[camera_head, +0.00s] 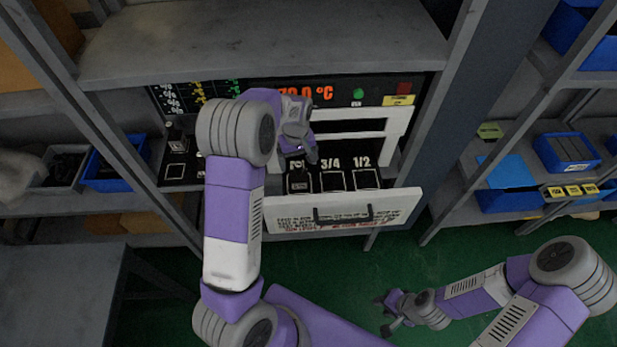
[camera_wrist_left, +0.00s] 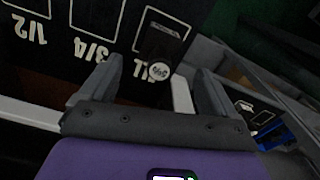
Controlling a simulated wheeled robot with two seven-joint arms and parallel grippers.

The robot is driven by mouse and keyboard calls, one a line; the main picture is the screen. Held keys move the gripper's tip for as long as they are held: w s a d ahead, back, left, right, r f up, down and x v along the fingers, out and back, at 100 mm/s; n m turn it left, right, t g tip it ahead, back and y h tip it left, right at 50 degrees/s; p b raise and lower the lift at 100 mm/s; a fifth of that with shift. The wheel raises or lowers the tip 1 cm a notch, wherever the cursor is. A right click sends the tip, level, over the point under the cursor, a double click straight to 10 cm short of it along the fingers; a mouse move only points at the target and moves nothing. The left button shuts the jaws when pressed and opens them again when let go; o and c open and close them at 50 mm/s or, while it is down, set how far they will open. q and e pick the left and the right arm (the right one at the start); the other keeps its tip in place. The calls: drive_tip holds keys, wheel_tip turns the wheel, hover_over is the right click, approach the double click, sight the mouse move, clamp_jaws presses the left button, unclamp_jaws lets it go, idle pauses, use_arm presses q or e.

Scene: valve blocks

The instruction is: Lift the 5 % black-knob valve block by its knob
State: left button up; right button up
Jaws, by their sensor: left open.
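The black valve block (camera_head: 299,183) stands in the leftmost slot of the open drawer, below my left gripper (camera_head: 299,150) in the head view. In the left wrist view the dark block (camera_wrist_left: 162,44) shows past the fingertips, with a round white face (camera_wrist_left: 158,72) that appears to read 5 %, upside down. My left gripper (camera_wrist_left: 160,75) is open, its fingers on either side of this white face in the picture. I cannot tell the height gap or any contact. My right gripper (camera_head: 390,312) hangs low over the green floor, away from the drawer, its jaw opening unclear.
The drawer (camera_head: 400,208) has slots marked 3/4 (camera_head: 332,181) and 1/2 (camera_head: 366,179), both looking empty. A control panel with a red temperature display (camera_head: 305,94) stands behind under a grey shelf (camera_head: 260,45). Rack posts flank the drawer. Blue bins (camera_head: 567,152) sit at right.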

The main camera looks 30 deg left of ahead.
sight(299, 173)
use_arm(q)
wheel_tip(299, 173, down, 7)
drive_tip(key=shift+f, duration=0.1)
drive_tip(key=c, duration=1.3)
drive_tip(key=shift+c, duration=0.5)
drive_tip(key=shift+r, duration=0.25)
